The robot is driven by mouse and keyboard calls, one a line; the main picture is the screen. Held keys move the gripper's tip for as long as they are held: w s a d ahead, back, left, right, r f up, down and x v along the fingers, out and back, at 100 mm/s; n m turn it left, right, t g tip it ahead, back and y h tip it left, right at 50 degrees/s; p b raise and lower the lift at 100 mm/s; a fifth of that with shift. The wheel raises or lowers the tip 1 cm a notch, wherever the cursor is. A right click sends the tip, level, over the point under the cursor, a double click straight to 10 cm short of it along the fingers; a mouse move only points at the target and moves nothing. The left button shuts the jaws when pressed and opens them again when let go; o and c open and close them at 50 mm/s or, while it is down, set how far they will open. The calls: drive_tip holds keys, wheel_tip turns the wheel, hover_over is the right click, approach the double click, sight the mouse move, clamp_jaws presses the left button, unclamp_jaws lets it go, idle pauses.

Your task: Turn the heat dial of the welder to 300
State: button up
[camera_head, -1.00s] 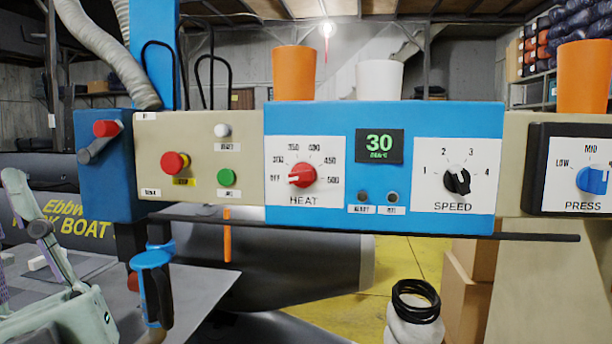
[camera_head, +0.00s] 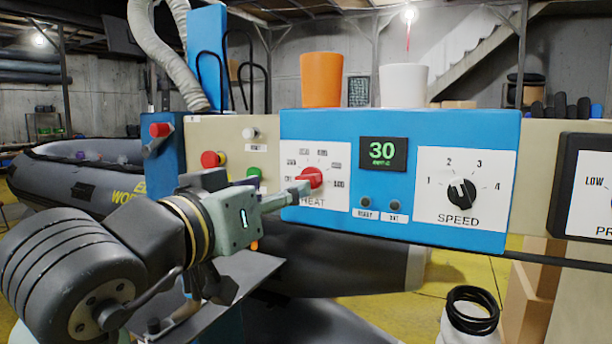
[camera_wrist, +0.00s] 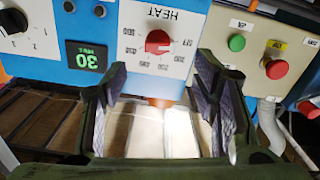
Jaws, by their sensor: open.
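The welder's blue panel (camera_head: 400,225) carries the red heat dial (camera_head: 309,177) on a white scale plate. In the wrist view, which is upside down, the heat dial (camera_wrist: 158,42) lies between and beyond the two fingers. Its pointer seems turned toward the OFF side, but this is hard to read. My gripper (camera_head: 296,190) reaches in from the left, its fingertips just in front of the dial and covering part of the plate. In the wrist view my gripper (camera_wrist: 160,82) is open, with fingers apart and nothing between them. The green display (camera_head: 382,153) reads 30.
The black speed dial (camera_head: 461,193) is right of the display. A green button (camera_head: 254,173) and red button (camera_head: 211,159) sit left of the heat plate, close to my arm. An orange cup (camera_head: 321,80) and a white cup (camera_head: 403,86) stand on top.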

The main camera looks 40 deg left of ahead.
sight(304, 179)
drive_tip(key=p+x, duration=0.2)
drive_tip(key=x, duration=0.6)
drive_tip(key=shift+w, duration=0.1)
drive_tip(key=c, duration=1.2)
drive_tip(key=shift+o, duration=0.2)
drive_tip(key=shift+m, duration=0.4)
drive_tip(key=shift+m+b, duration=1.65)
drive_tip(key=shift+m, duration=1.85)
drive_tip(key=shift+r, duration=0.1)
